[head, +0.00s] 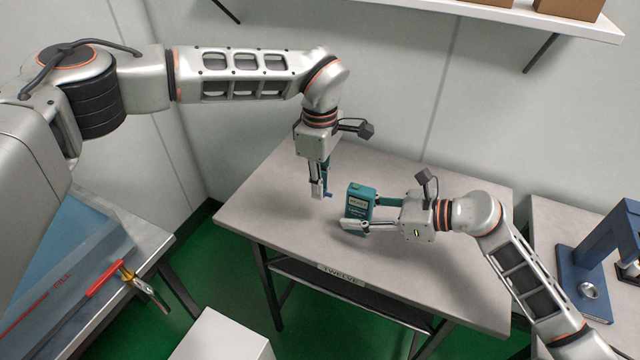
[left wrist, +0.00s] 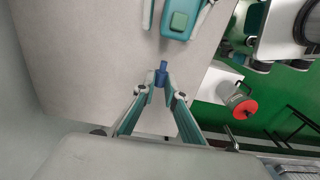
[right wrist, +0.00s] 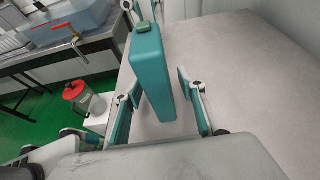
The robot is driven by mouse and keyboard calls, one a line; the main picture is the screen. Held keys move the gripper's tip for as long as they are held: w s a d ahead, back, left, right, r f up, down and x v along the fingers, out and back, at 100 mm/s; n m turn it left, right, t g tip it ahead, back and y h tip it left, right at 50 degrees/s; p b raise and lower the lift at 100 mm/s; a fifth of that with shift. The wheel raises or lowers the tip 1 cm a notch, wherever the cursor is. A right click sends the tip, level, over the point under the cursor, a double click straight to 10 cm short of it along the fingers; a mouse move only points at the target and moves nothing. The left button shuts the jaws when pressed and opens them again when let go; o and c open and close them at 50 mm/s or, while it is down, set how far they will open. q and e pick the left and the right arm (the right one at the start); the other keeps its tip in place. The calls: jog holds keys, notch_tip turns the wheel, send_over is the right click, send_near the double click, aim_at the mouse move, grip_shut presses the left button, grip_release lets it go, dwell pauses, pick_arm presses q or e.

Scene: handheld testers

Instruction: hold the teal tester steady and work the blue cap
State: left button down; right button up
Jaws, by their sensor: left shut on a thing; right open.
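The teal tester (head: 355,203) stands upright at the middle of the table, with a label on its face. Its green button shows in the left wrist view (left wrist: 178,20). My right gripper (head: 362,214) is open around the tester; in the right wrist view the tester (right wrist: 150,70) is between the fingers, with a clear gap to the right finger. My left gripper (head: 322,190) points down, shut on the small blue cap (left wrist: 162,67). The cap is off the tester, held to its left in the head view, apart from it.
The grey table (head: 265,205) is otherwise clear. A blue press-like fixture (head: 575,262) stands on a bench at the right. A blue basin (head: 65,250) with a red-handled tap is at the left. A white box (head: 222,340) is in front, and a wall shelf (head: 520,18) is above.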

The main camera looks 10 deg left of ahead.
jog(key=v, duration=1.2)
jog(key=shift+f, duration=0.1)
